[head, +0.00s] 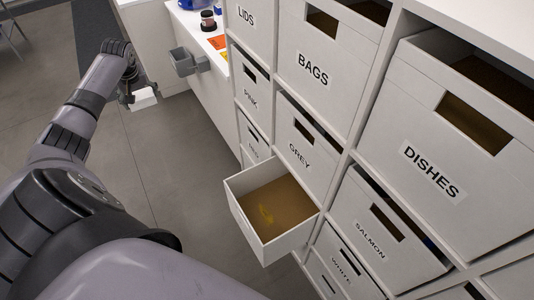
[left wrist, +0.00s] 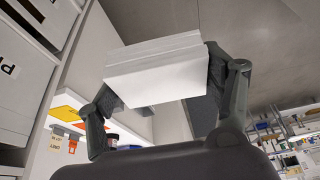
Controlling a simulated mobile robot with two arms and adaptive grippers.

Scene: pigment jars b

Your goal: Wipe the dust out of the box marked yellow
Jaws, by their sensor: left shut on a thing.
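An open box (head: 250,240) is pulled out of the shelf unit at the lower middle of the head view. A yellow dust patch (head: 266,213) lies on its brown floor. The box's front label is hidden from this angle. My left gripper (head: 130,97) is shut on a white folded cloth or pad (head: 144,98), up and to the left of the open box and well apart from it. In the left wrist view the white pad (left wrist: 158,80) sits between both fingers. My right gripper is out of view.
Closed boxes marked GREY (head: 305,145), PINK (head: 251,97), SALMON (head: 385,230), BAGS (head: 320,60) and DISHES (head: 440,150) fill the shelf around the open box. A grey bin (head: 183,62) hangs on the white counter beside jars (head: 208,20). The floor (head: 165,150) on the left is clear.

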